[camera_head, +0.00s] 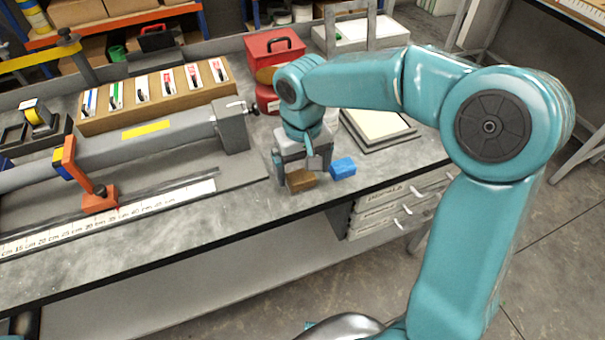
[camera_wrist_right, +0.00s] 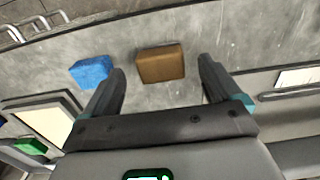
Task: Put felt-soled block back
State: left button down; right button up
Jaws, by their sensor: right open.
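A brown block (camera_head: 301,180) lies on the grey bench top near its front edge. A blue block (camera_head: 343,167) lies just to its right, a small gap away. I cannot tell from their undersides, which are hidden, which one is felt-soled. My right gripper (camera_head: 297,164) points down at the brown block and is open. In the right wrist view the brown block (camera_wrist_right: 160,64) shows between the spread fingers (camera_wrist_right: 162,72), with space on both sides. The blue block (camera_wrist_right: 91,72) lies outside, beside the left-hand finger. My left gripper is not in view.
A grey bar fixture with an orange clamp (camera_head: 92,180) and a ruler (camera_head: 120,216) fills the left of the bench. A wooden rack (camera_head: 157,95), a red box (camera_head: 272,47) and a framed pale panel (camera_head: 378,128) stand behind. Drawers (camera_head: 395,205) hang below the front edge.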

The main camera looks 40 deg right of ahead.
aim_at(303, 178)
notch_tip(303, 178, up, 9)
jog(key=shift+f+p, duration=0.15)
jog(key=shift+p, duration=0.25)
dwell(0.4)
